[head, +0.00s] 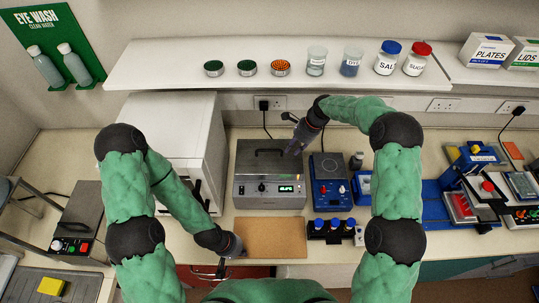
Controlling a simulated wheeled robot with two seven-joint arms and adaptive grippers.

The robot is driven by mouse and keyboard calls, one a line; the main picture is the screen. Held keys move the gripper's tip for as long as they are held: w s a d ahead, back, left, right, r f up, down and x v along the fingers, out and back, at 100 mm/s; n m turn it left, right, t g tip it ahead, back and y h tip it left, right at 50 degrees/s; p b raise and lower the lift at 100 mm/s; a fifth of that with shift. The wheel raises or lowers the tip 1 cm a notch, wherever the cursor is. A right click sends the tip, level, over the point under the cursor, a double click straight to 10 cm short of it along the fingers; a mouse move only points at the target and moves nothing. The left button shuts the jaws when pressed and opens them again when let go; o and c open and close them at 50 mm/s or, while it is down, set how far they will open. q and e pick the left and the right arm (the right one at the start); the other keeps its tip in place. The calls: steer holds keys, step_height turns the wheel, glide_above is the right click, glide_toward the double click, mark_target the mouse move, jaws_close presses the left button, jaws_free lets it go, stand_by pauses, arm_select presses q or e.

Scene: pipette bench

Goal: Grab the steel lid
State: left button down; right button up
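The steel lid (263,170) lies flat on top of a grey bench unit with a lit display, and a dark handle bar (270,151) runs across it. My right gripper (294,146) reaches down from the right, over the lid's right side near the handle's right end. I cannot tell whether it touches the lid. Its fingers are too small to read. My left gripper (236,249) is low, by the left edge of a brown board (271,238), apart from the lid. Its fingers are also unclear.
A blue device (329,185) stands close right of the lid's unit. A large white box (178,140) stands to its left. A shelf (160,64) with jars and dishes hangs above the back. Blue-capped bottles (333,226) stand in front right.

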mark_target(270, 150)
arm_select(q)
steer(key=shift+r, duration=0.35)
arm_select(e)
steer(key=a, duration=0.2)
steer(key=shift+a, duration=0.4)
arm_select(q)
steer(key=shift+w+p, duration=0.25)
steer(key=shift+p, duration=0.05)
arm_select(e)
steer(key=shift+w+a+f, duration=0.2)
steer(key=shift+w+a, duration=0.1)
steer(key=shift+a, duration=0.1)
steer(key=a, duration=0.2)
steer(key=a+p, duration=0.1)
steer(key=a, duration=0.1)
steer(key=shift+s+a+r, duration=0.2)
steer(key=shift+a, duration=0.1)
steer(key=shift+p+x, duration=0.55)
steer(key=shift+x, duration=0.55)
arm_select(q)
steer(key=shift+s+r, duration=0.15)
steer(key=shift+r, duration=1.05)
arm_select(e)
steer(key=shift+a+f, duration=0.15)
steer(key=shift+f, duration=0.35)
steer(key=shift+c, duration=0.3)
steer(key=shift+w, duration=0.1)
jaws_close()
